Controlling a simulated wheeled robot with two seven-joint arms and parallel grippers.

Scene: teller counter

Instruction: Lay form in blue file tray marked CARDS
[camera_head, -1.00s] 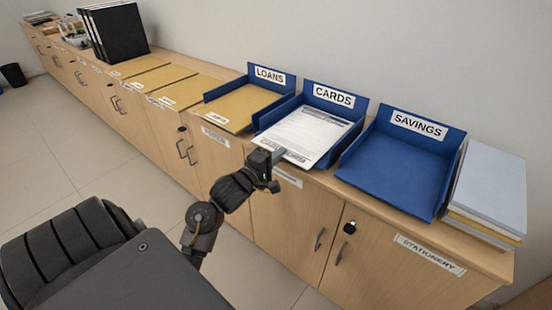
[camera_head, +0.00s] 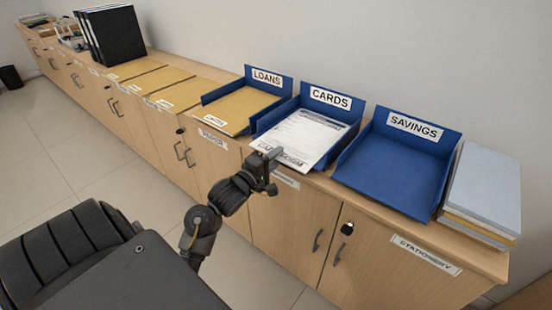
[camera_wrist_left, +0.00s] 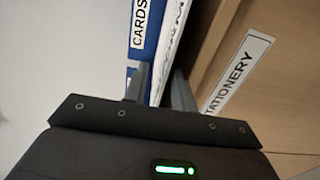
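The white printed form (camera_head: 305,137) lies in the blue file tray marked CARDS (camera_head: 336,112), over the tray's floor, with its front end at the tray's open front. My left gripper (camera_head: 274,155) is at the form's front left corner, with one finger showing above the paper. In the left wrist view the form (camera_wrist_left: 172,48) is seen nearly edge-on, reaching between the fingers of the left gripper (camera_wrist_left: 158,82). The fingers stand apart with a visible gap around the thin paper. My right gripper is in neither view.
The LOANS tray (camera_head: 283,90) stands left of CARDS and the empty SAVINGS tray (camera_head: 390,165) right of it. A stack of paper (camera_head: 485,185) is at the counter's right end. The wall is close behind.

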